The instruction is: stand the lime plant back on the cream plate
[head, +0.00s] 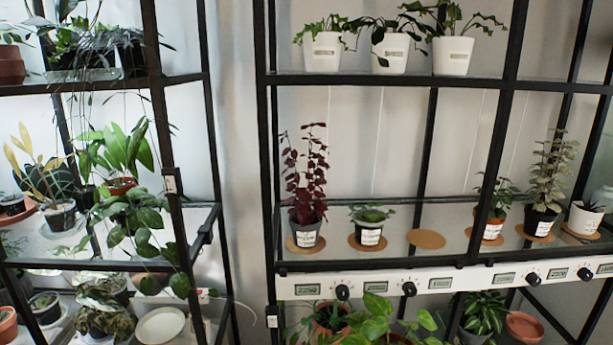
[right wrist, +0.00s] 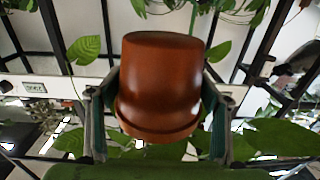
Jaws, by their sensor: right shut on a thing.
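The right wrist view shows my right gripper (right wrist: 159,98) shut on a glossy terracotta pot (right wrist: 160,80), one finger on each side. The pot's thick rim is toward the bottom of that picture, and green leaves show around it. In the head view, the lime plant (head: 375,312) with broad bright green leaves is at the bottom edge, its pot mostly cut off. A round pale cream plate (head: 160,325) lies bare on the lower shelf of the left rack. Neither gripper shows in the head view, and my left gripper is in neither view.
A dark leafy trailing plant (head: 140,225) hangs just above the plate. Black rack posts (head: 175,190) stand near it. The right rack's middle shelf holds several pots on cork mats, with one bare cork mat (head: 426,239). A terracotta bowl (head: 524,326) is at lower right.

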